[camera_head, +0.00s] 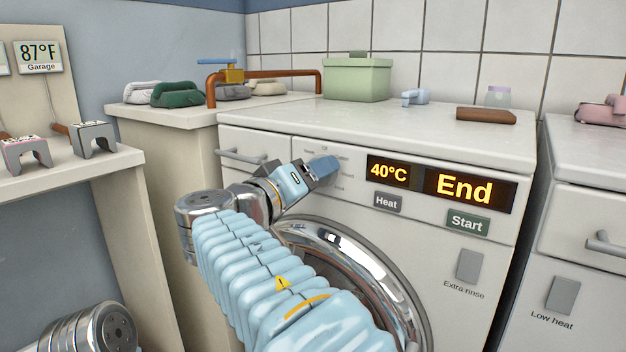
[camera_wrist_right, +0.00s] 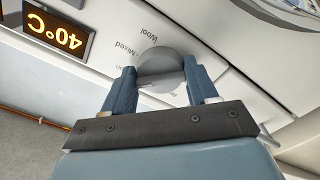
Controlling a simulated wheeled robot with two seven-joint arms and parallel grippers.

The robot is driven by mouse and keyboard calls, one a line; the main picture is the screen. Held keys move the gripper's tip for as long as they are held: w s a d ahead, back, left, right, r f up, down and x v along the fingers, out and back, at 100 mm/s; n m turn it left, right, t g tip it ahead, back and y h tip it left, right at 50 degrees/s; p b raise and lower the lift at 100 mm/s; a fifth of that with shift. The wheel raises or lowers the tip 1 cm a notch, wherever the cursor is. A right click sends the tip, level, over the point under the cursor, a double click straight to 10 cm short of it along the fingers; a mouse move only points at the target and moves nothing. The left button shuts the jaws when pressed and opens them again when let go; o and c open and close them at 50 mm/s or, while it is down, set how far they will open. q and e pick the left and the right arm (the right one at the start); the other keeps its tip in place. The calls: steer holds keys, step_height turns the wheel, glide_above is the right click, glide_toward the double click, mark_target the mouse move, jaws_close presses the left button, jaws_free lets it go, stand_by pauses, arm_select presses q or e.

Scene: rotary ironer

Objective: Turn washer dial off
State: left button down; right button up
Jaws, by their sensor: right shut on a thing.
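The washer (camera_head: 450,145) is the white machine with a round door and lit displays. Its dial (camera_wrist_right: 163,66) is a round grey knob in the wrist view, with printed labels around it such as "Wool" and "Mixed". My right gripper (camera_head: 326,167) reaches the washer's control panel left of the displays and covers the dial in the head view. In the wrist view, the right gripper's blue fingers (camera_wrist_right: 160,82) are shut on the dial, one on each side. The dial's pointer setting is unclear. My left gripper is not in view.
The displays read "40°C" (camera_head: 389,173) and "End" (camera_head: 464,190). The Heat button (camera_head: 387,202) and Start button (camera_head: 467,222) sit below them. A green box (camera_head: 357,78) and a brown block (camera_head: 486,116) rest on top. Another white machine (camera_head: 590,200) stands at right.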

steer(key=shift+r+n+p, duration=0.15)
steer(key=shift+n+p, duration=1.45)
steer(key=shift+n, duration=3)
steer(key=o, duration=1)
steer(key=v, duration=1.3)
steer(key=shift+s+a, duration=0.25)
steer(key=shift+s, duration=0.1)
